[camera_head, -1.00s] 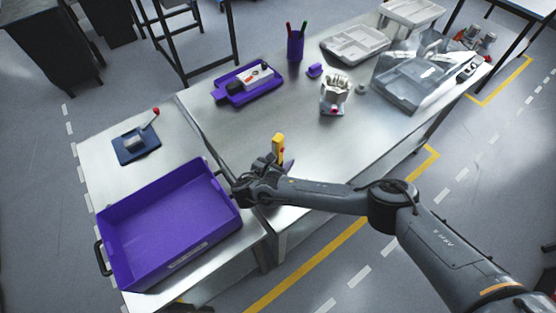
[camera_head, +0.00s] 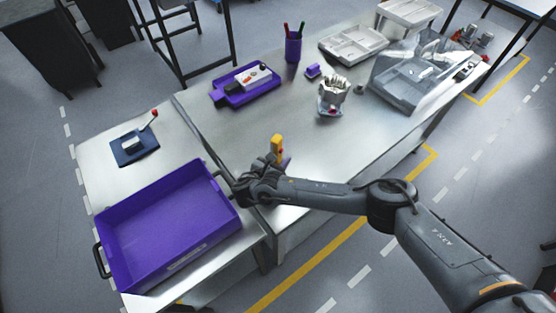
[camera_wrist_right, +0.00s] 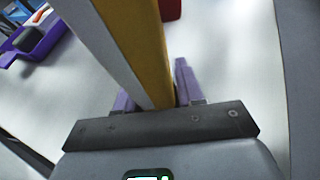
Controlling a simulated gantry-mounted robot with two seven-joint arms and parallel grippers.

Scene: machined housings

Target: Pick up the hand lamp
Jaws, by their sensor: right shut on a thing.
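The hand lamp (camera_head: 277,146) is the yellow upright thing near the front left of the metal table in the head view. My right gripper (camera_head: 279,162) is shut on its lower part. In the right wrist view the lamp's long body (camera_wrist_right: 152,50), pale on one side and yellow on the other, stands between the purple fingers of my right gripper (camera_wrist_right: 154,90). The fingers hide part of the lamp, and I cannot tell if it touches the table. My left gripper is not in view.
A purple bin (camera_head: 168,228) stands to the left of the gripper, beside a blue plate with a red-knobbed lever (camera_head: 135,146). A purple tray (camera_head: 246,84), pen cup (camera_head: 293,46), white housing piece (camera_head: 333,94) and clear-covered box (camera_head: 408,78) stand farther back. The table's middle is clear.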

